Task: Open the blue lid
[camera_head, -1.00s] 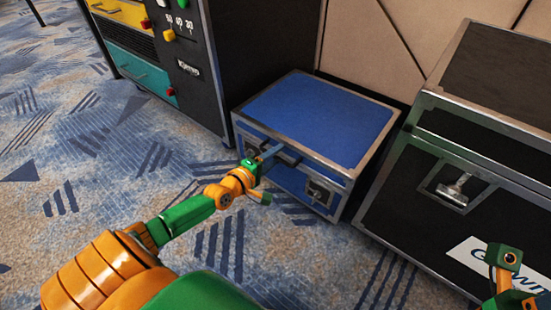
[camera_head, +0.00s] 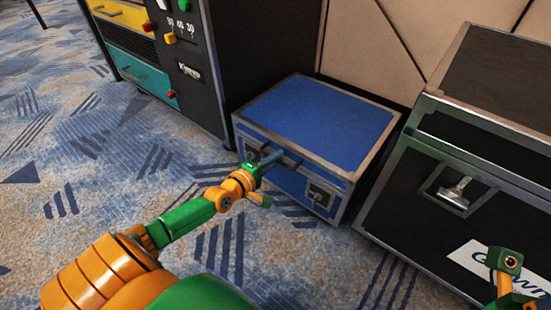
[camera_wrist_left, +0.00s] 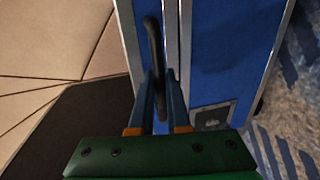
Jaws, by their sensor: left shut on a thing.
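The blue lid (camera_head: 315,120) is the metal-edged top of a blue case on the carpet, and it looks shut and level. A dark handle (camera_wrist_left: 155,45) on the front of the lid shows in the left wrist view. My left gripper (camera_head: 268,160) is at the front edge of the lid. In the left wrist view my left gripper (camera_wrist_left: 160,92) is shut on the handle, which lies between its two fingers. Only a part of my right gripper (camera_head: 508,265) shows at the lower right, and its fingers cannot be made out.
A large black case (camera_head: 410,190) with metal edges stands close on the right. A dark cabinet (camera_head: 265,50) with colored drawers stands on the left, and a beige panelled wall (camera_head: 370,45) is behind. The patterned carpet (camera_head: 110,190) in front is clear.

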